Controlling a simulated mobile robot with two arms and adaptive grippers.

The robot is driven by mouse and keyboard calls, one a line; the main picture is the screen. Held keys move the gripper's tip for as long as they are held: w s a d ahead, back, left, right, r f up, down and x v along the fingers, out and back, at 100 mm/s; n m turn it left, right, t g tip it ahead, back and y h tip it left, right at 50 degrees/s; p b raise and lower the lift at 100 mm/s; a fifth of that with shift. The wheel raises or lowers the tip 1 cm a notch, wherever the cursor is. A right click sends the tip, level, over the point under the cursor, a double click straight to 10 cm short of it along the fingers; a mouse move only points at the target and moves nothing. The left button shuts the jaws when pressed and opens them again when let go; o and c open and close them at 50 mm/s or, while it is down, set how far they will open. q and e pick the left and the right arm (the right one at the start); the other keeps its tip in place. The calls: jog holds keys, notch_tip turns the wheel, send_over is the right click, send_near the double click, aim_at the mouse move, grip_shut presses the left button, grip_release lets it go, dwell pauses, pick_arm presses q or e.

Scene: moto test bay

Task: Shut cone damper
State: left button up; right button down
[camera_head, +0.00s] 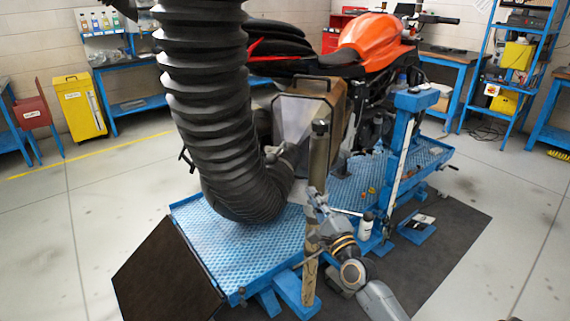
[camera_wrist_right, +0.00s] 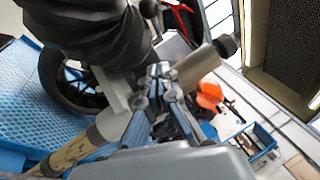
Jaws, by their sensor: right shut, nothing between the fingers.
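The thick black ribbed hose (camera_head: 208,90) hangs down and bends toward the motorcycle. A grey fitting (camera_head: 296,188) shows at its lower end; I cannot clearly make out the cone or its damper. A worn post (camera_head: 312,255) with a black knob on top stands in front of the fitting. My right gripper (camera_head: 316,203) is shut and empty at the post's middle; I cannot tell whether it touches. In the right wrist view the shut fingers (camera_wrist_right: 158,76) overlap the post (camera_wrist_right: 72,152), with the hose (camera_wrist_right: 85,35) behind. My left gripper is not in view.
An orange motorcycle (camera_head: 375,38) stands on the blue lift platform (camera_head: 215,250). A brown case-like box (camera_head: 310,100) is behind the post. A blue upright (camera_head: 400,130) and a white bottle (camera_head: 366,228) are to the right. The floor at left is clear.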

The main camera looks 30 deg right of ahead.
jog(key=p, duration=0.1)
send_near(283, 163)
jog(key=w+d+r, duration=0.2)
jog(key=w+r, duration=0.1)
jog(key=w+p, duration=0.1)
jog(key=w+a+r, duration=0.1)
jog(key=w, duration=0.1)
jog(key=shift+r+p, duration=0.1)
jog(key=shift+p, duration=0.3)
jog(key=shift+w+a, duration=0.3)
jog(key=shift+a, duration=0.1)
jog(key=shift+r, duration=0.1)
jog(key=shift+w+r+h+p, duration=0.1)
jog(key=shift+h+p, duration=0.3)
jog(key=shift+p, duration=0.2)
jog(key=shift+a+m, duration=0.1)
jog(key=shift+m, duration=0.2)
